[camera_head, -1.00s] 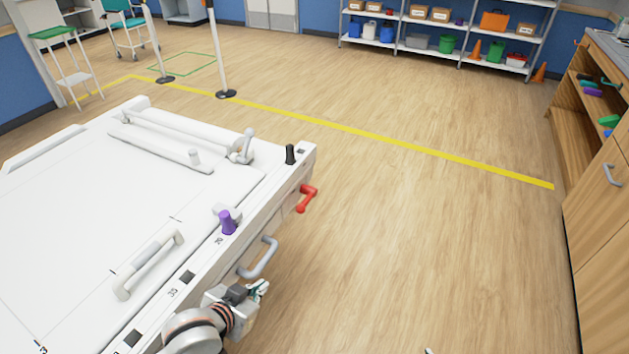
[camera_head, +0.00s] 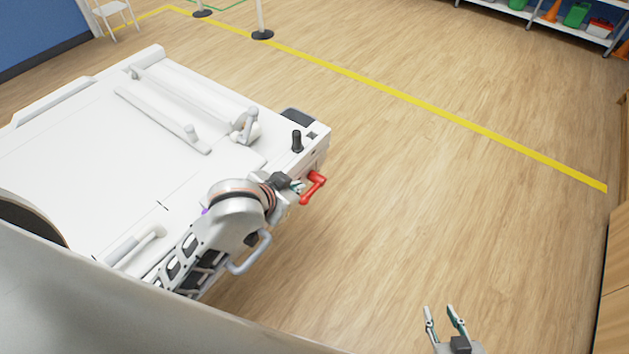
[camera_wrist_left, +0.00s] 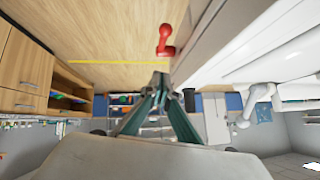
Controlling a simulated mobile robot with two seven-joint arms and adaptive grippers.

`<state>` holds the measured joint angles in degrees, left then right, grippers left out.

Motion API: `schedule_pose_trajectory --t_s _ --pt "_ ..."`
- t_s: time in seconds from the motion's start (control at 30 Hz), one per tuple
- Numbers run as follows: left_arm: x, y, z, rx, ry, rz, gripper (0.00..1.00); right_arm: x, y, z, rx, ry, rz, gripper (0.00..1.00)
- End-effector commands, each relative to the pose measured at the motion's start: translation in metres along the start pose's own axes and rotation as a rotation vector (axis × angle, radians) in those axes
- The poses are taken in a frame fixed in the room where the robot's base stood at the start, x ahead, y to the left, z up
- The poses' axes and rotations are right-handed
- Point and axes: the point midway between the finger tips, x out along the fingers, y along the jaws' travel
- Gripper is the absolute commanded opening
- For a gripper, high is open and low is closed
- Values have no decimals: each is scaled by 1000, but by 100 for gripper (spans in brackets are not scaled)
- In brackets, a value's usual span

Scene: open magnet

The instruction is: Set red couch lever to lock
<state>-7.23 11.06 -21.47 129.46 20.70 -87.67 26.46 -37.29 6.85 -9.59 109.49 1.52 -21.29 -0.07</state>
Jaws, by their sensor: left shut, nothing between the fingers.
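The red lever (camera_head: 312,188) sticks out from the side of the white couch (camera_head: 85,150), near its far right corner. It also shows in the left wrist view (camera_wrist_left: 165,42), above the fingertips. My left gripper (camera_head: 299,187) is just left of the lever in the head view, its fingertips close to it; whether they touch cannot be told. In the left wrist view its fingers (camera_wrist_left: 160,80) are closed together and empty. My right gripper (camera_head: 446,312) is at the bottom right of the head view, fingers apart and empty, over the floor.
A black knob (camera_head: 297,141) stands on the couch top near the lever. A grey handle (camera_head: 250,252) is on the couch side. My left arm hides part of the couch edge. The floor (camera_head: 420,190) right of the couch is clear. Shelves stand at the back.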

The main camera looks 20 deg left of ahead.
Motion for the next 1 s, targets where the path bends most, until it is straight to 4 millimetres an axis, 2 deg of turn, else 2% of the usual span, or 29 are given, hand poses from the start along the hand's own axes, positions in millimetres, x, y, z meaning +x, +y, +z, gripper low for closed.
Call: schedule_pose_trajectory --t_s 0.33,0.47,0.57,1.0 --pt "1 0 0 0 0 0 0 -2 -8 4 7 -8 -9 32" --pt "9 0 0 1 -2 -1 0 -2 -8 4 7 -7 -10 32" --pt "22 0 0 2 -2 -2 0 -2 -8 4 7 -7 -10 32" --pt "104 -1 0 2 -1 -2 0 0 -1 2 -7 -1 -6 32"
